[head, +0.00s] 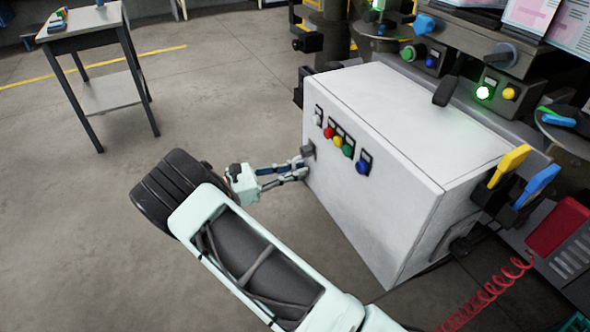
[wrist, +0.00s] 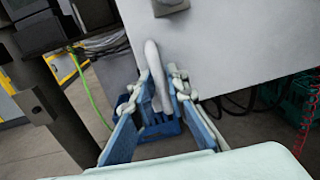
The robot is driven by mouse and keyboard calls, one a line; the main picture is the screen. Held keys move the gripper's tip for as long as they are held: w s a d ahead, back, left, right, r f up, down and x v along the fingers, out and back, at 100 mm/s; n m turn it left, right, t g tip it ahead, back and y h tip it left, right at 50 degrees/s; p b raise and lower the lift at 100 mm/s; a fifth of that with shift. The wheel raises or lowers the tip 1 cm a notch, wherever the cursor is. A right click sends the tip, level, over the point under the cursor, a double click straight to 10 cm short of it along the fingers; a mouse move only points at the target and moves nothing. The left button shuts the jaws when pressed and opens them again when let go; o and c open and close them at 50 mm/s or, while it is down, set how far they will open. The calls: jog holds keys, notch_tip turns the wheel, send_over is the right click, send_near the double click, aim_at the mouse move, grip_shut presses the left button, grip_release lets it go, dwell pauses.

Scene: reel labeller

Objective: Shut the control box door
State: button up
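The control box (head: 430,150) is a large pale grey-white cabinet in the middle of the head view. Its door (head: 370,205) faces front-left and carries a row of coloured buttons. The door looks about flush with the box, but I cannot tell whether a small gap is left. A grey door handle (wrist: 154,75) stands out near the door's edge. My gripper (head: 302,165) is at this edge. In the wrist view my gripper (wrist: 161,76) has one finger on each side of the handle, the tips close together. I cannot tell whether both fingers press on it.
A small work table (head: 85,40) stands at the back left. A machine with lit buttons (head: 483,92) is behind the box. Yellow (head: 508,165) and blue (head: 538,185) handles and a red coiled hose (head: 490,290) are at the right. The floor left of the box is clear.

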jog(key=v, duration=1.2)
